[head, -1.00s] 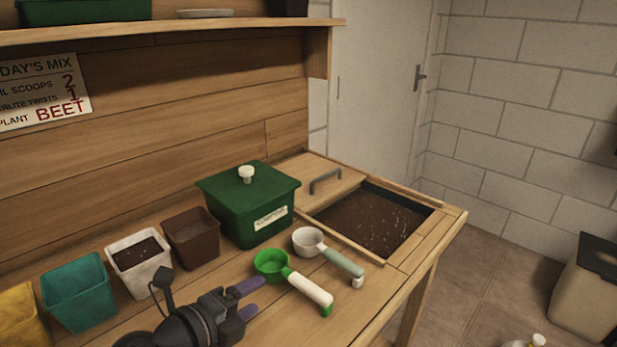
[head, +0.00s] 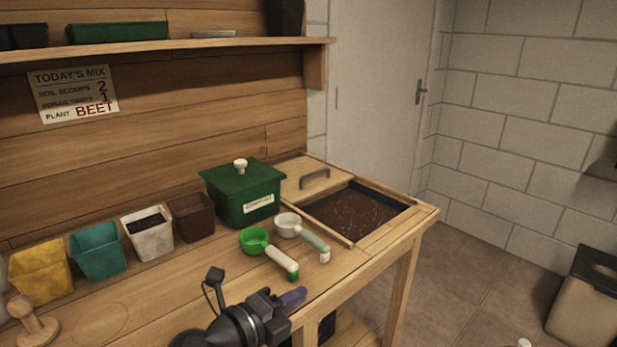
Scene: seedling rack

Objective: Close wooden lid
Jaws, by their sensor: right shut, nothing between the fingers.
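The wooden lid (head: 300,180) with its dark handle (head: 314,179) lies at the back of the soil bin, set in the right end of the bench. It is slid back, and the dark soil (head: 350,212) shows in the open front part. My right gripper (head: 292,298) is at the bottom middle, by the bench's front edge, with its purple fingers shut and empty. It is well apart from the lid, nearer to me and lower in the picture. My left gripper is not in view.
A green scoop (head: 256,241) and a white scoop (head: 290,226) lie between my right gripper and the bin. A green lidded box (head: 243,195) stands left of the lid. Several pots, among them a brown one (head: 191,217), line the back. The bench's front left is fairly clear.

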